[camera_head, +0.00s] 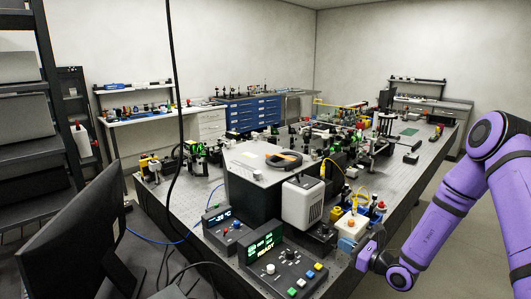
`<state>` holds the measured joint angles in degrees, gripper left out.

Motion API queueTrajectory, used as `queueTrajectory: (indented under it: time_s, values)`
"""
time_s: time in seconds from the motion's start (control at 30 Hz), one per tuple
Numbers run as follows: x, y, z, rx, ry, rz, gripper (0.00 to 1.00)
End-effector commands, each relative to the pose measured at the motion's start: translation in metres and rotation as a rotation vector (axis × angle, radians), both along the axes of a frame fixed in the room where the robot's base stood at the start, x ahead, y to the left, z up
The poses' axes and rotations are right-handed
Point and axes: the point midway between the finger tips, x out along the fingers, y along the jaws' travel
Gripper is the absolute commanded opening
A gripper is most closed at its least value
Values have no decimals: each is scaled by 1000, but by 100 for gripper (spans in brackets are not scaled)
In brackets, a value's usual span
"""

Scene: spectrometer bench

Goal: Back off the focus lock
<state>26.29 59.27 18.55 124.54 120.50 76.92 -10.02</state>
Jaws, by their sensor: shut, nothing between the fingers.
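My purple arm comes in from the right, and my gripper (366,254) is at the near right edge of the optical table (190,222). It is small in the picture, its fingers are hard to make out, and it is shut with nothing seen in it. Just beyond it on the table is a white box with an orange-red round top part (351,224). I cannot tell which part is the focus lock; no label for it is readable. I cannot tell whether my gripper touches anything.
A control box with a green display (264,249) and coloured buttons stands at the table's near end. A smaller display box (219,218) is left of it. A white-grey unit (302,203) stands behind. A dark monitor (75,240) fills the lower left. Open floor lies right of the table.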

Motion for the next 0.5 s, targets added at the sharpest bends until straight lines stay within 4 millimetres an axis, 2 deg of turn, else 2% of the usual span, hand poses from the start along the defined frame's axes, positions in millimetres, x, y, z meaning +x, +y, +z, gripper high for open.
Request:
queueTrajectory:
  time_s: [0.03, 0.5]
  values:
    - [3, 12, 4, 6, -11, 15, 0]
    - [-6, 21, 4, 8, -9, 19, 0]
